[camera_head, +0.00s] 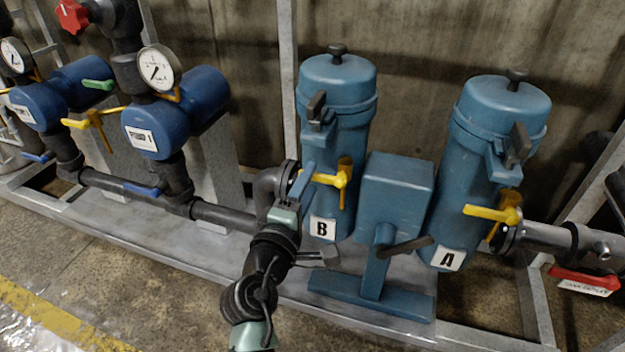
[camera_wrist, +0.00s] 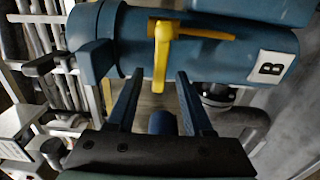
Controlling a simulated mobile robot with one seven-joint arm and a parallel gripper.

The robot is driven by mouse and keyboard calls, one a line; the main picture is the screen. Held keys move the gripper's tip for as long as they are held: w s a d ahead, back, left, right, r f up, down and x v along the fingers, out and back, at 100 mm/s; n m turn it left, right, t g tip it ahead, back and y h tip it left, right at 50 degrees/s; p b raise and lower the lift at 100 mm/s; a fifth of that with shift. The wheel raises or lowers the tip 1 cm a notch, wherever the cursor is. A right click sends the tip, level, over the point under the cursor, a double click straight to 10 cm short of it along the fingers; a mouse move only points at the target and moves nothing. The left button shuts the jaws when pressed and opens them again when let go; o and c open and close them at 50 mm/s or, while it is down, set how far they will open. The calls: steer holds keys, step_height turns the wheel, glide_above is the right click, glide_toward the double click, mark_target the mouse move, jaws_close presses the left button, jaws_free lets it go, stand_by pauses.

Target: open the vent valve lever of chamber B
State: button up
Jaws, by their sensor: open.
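Chamber B (camera_head: 333,105) is a blue upright cylinder with a black-knobbed lid and a "B" label (camera_head: 323,228). A yellow valve lever (camera_head: 343,178) sits on its side above the label, with one arm pointing left and another down. My gripper (camera_head: 305,178) is open in front of the chamber, beside the lever. In the wrist view, chamber B (camera_wrist: 215,55) lies sideways. The yellow lever (camera_wrist: 161,60) shows with one arm's end between the fingertips of my open gripper (camera_wrist: 158,76). I cannot tell whether they touch.
Chamber A (camera_head: 481,150) stands to the right with its own yellow lever (camera_head: 493,213). A blue box pedestal with a dark handle (camera_head: 405,247) stands between the chambers. Blue pumps with gauges (camera_head: 158,68) and dark pipes are at left. A concrete wall is behind.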

steer(key=shift+x, duration=1.35)
jaws_close()
stand_by(0.5)
